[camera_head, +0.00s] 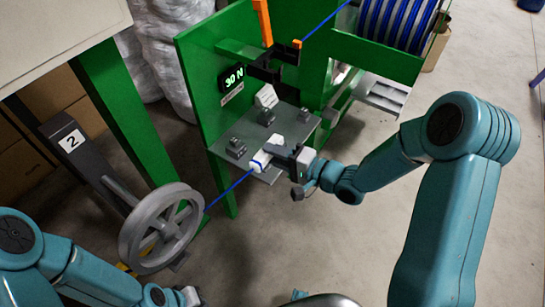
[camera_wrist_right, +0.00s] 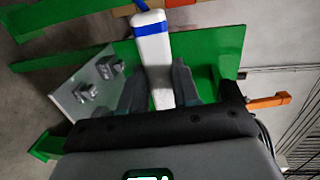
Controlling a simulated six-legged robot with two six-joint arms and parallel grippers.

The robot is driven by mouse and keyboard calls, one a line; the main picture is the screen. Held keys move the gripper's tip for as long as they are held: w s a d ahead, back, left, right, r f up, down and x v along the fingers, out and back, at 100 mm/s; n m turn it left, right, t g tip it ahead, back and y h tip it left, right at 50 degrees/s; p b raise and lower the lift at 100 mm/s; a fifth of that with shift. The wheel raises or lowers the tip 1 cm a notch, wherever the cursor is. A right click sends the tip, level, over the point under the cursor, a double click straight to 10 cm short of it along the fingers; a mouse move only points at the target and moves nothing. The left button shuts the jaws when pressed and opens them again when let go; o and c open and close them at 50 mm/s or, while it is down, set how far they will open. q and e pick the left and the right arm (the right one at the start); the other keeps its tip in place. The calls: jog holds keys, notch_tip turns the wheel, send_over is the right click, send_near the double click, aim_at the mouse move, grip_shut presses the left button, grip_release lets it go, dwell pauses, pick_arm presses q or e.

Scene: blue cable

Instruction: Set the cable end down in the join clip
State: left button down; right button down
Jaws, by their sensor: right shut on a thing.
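My right gripper (camera_head: 272,155) is shut on the white cable end (camera_head: 260,163), which has a blue band. In the right wrist view the cable end (camera_wrist_right: 152,45) stands out between the two fingers (camera_wrist_right: 158,90). The blue cable (camera_head: 230,188) runs from it down-left to a grey wheel. Small grey clips (camera_head: 236,148) (camera_head: 267,117) sit on a grey shelf (camera_head: 222,145); I cannot tell which is the join clip. The held end is at the shelf's near right edge; contact is unclear. My left gripper (camera_head: 190,296) is partly cut off at the bottom edge.
A green stand (camera_head: 195,75) carries the shelf and a "30 N" display (camera_head: 234,79). Black brackets and an orange bar (camera_head: 263,22) are above the shelf. A grey spoked wheel (camera_head: 160,228) stands at left, and a blue cable spool (camera_head: 395,18) at back right.

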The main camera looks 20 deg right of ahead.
jog(key=w+d+r+p, duration=0.1)
jog(key=d+r+p, duration=0.1)
jog(key=r+p, duration=0.8)
jog(key=w+d+r+p, duration=0.2)
jog(key=r+p, duration=0.9)
jog(key=r, duration=0.2)
jog(key=shift+d, duration=0.25)
jog(key=shift+w, duration=0.15)
jog(key=w+d+p, duration=0.1)
jog(key=w+d, duration=0.7)
jog(key=d, duration=0.3)
jog(key=shift+w, duration=0.15)
jog(key=shift+f, duration=0.1)
